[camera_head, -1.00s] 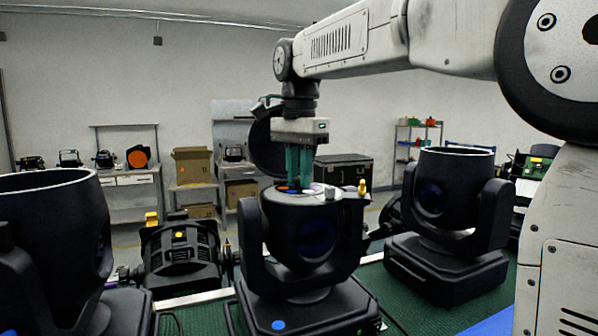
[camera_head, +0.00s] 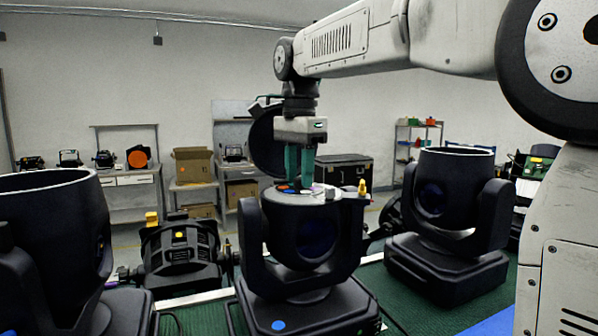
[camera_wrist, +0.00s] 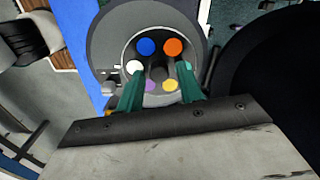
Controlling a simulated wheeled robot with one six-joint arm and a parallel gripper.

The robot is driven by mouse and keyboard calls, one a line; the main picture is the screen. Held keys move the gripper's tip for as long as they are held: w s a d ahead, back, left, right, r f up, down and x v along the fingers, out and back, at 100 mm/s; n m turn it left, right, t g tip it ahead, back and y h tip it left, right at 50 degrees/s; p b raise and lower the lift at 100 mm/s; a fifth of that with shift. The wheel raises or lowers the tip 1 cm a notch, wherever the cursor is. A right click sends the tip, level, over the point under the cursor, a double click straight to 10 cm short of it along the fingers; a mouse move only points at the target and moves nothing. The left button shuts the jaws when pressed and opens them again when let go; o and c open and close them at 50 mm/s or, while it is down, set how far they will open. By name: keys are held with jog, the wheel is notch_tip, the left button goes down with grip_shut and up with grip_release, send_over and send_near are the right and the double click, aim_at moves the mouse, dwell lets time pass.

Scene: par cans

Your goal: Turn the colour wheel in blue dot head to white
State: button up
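The blue dot head (camera_head: 290,245) stands upright in the middle of the head view, with a blue dot (camera_head: 278,325) on its base. Its lid (camera_head: 266,140) is tilted up behind the open top. The colour wheel (camera_wrist: 159,58) lies inside that round opening. In the wrist view it carries a blue patch (camera_wrist: 146,47), an orange patch (camera_wrist: 173,47), a white patch (camera_wrist: 134,67), a purple patch, a yellow patch and a partly hidden teal one. My gripper (camera_head: 300,186) points down into the opening. Its green fingers are apart, either side of the dark hub (camera_wrist: 158,74); finger contact is unclear.
A small grey block (camera_head: 330,193) and a yellow piece (camera_head: 362,187) sit at the right of the opening's rim. Other black heads stand close by, one at left (camera_head: 52,235) and one at right (camera_head: 447,215). A black lamp (camera_head: 180,255) stands behind left.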

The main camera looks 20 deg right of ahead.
aim_at(299, 178)
dwell(0.3)
notch_tip(299, 178, up, 8)
jog(key=shift+f, duration=0.15)
dwell(0.6)
